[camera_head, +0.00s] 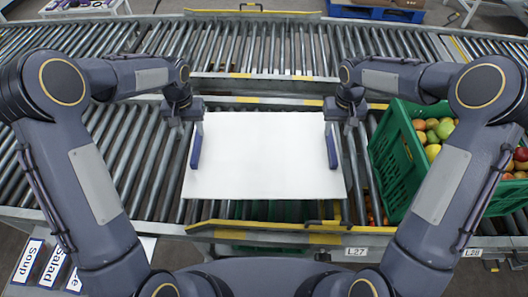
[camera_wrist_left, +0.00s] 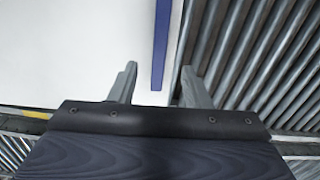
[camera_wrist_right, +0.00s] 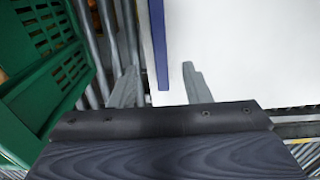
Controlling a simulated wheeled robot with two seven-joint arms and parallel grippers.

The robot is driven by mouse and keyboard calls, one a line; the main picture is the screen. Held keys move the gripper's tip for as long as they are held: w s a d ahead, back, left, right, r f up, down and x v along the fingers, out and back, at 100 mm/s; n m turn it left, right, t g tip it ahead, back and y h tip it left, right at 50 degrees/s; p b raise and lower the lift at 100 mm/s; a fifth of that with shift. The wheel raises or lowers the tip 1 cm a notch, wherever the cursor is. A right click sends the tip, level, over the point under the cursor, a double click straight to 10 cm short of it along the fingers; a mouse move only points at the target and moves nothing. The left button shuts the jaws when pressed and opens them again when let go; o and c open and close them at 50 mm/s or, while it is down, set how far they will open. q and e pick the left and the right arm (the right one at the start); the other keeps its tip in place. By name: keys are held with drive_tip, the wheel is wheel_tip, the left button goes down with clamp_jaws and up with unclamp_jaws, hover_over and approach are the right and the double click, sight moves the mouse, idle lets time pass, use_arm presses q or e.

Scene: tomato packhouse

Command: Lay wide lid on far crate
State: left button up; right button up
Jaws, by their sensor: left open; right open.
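The wide white lid (camera_head: 262,160) lies flat in the middle of the head view, above the rollers, with a blue handle strip near each side. My left gripper (camera_head: 199,122) is open at the far end of the left blue handle (camera_head: 196,150). In the left wrist view that handle (camera_wrist_left: 161,45) lies between the spread fingers (camera_wrist_left: 158,86). My right gripper (camera_head: 331,122) is open at the far end of the right blue handle (camera_head: 331,150). In the right wrist view that handle (camera_wrist_right: 158,45) lies between the fingers (camera_wrist_right: 158,86). I cannot tell which crate is under the lid.
A green crate (camera_head: 392,165) with tomatoes or similar fruit stands right of the lid; its wall is close to my right gripper in the right wrist view (camera_wrist_right: 40,60). A yellow-marked rail (camera_head: 265,228) runs along the near edge. Rollers left of the lid are bare.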

sight(196, 145)
use_arm(q)
drive_tip(key=shift+f, duration=0.1)
use_arm(e)
drive_tip(key=shift+f, duration=0.1)
use_arm(q)
drive_tip(key=shift+f, duration=3.85)
use_arm(e)
drive_tip(key=shift+f, duration=3.85)
use_arm(q)
drive_tip(key=shift+c, duration=0.4)
use_arm(e)
drive_tip(key=shift+c, duration=0.4)
use_arm(q)
clamp_jaws()
use_arm(e)
clamp_jaws()
use_arm(q)
drive_tip(key=shift+r, duration=0.1)
use_arm(e)
drive_tip(key=shift+r, duration=0.1)
